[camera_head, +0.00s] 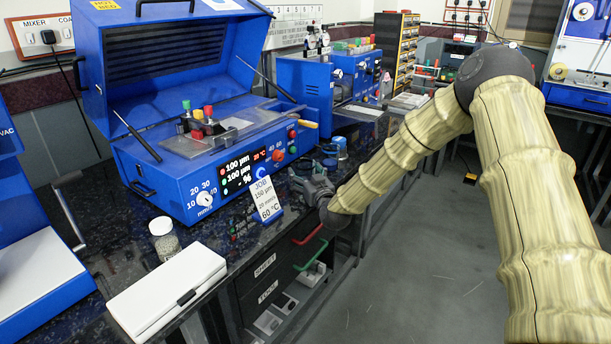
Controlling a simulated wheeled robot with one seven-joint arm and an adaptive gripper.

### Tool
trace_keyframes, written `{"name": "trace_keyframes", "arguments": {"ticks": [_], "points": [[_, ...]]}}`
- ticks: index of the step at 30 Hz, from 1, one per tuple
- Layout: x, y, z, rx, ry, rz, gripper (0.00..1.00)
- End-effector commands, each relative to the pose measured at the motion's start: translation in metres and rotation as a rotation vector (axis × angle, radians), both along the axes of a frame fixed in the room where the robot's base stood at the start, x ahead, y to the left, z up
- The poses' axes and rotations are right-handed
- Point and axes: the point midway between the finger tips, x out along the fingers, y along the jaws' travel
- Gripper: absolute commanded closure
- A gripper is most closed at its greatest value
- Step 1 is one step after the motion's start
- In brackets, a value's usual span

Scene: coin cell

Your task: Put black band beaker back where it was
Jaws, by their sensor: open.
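My gripper (308,181) is low over the dark bench top, in front of the blue coating machine's right end. It is open, and I see nothing held in it, though its fingers are small and dark here. I cannot make out a beaker with a black band. A small blue-topped container (341,146) stands just behind my gripper, with dark round items close by; they are too small to identify. A clear jar with a pale lid (163,238) stands on the bench at the left, well away from my gripper.
The blue coating machine (165,192) has its lid raised. A job card (265,200) reading 60 °C stands left of my gripper. A white case (168,290) lies at the front left. Red (307,234) and green (311,255) handles stick out below. The floor at right is clear.

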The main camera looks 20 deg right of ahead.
Motion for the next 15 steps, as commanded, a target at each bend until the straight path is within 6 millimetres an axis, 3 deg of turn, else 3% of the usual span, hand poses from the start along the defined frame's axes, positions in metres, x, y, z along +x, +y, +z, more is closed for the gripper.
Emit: {"name": "trace_keyframes", "arguments": {"ticks": [8,15], "points": [[-0.004,-0.001,0.003,0.000,0.000,0.000,0.26],[-0.041,-0.003,0.003,0.001,0.001,0.000,0.26]]}}
